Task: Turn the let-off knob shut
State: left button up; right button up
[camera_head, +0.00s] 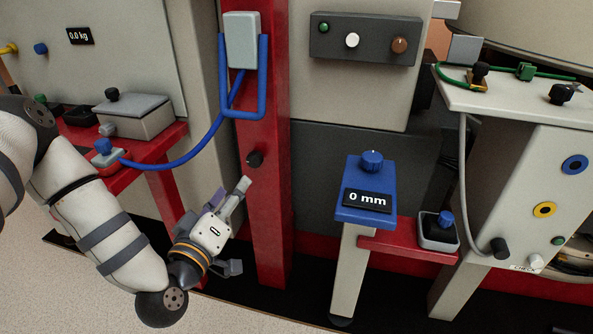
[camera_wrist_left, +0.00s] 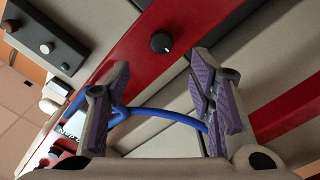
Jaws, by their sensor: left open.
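A small round black knob (camera_head: 254,159) sits on the front of the red upright post (camera_head: 270,90). It also shows in the left wrist view (camera_wrist_left: 161,42), with a small pale mark on its face. I read no label by it, so I cannot confirm it is the let-off knob. My left gripper (camera_head: 232,190) is just below and left of the knob, fingers pointing up towards it. In the left wrist view the gripper (camera_wrist_left: 163,82) is open and empty, purple pads apart, with the knob beyond the fingertips and not touched. My right gripper is not in view.
A blue cable (camera_head: 195,150) loops from a grey box (camera_head: 242,40) on the post, close to my left gripper. A blue box (camera_head: 366,210) with a knob and a "0 mm" display stands to the right. A control panel (camera_head: 362,38) is above.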

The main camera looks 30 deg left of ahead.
aim_at(252, 162)
pick_arm(q)
jog(key=b+x, duration=0.2)
jog(key=x, duration=0.8)
jog(key=shift+w+a+b, duration=0.15)
jog(key=shift+b, duration=0.15)
jog(key=shift+w, duration=0.25)
jog(key=shift+c, duration=0.6)
jog(key=c, duration=1)
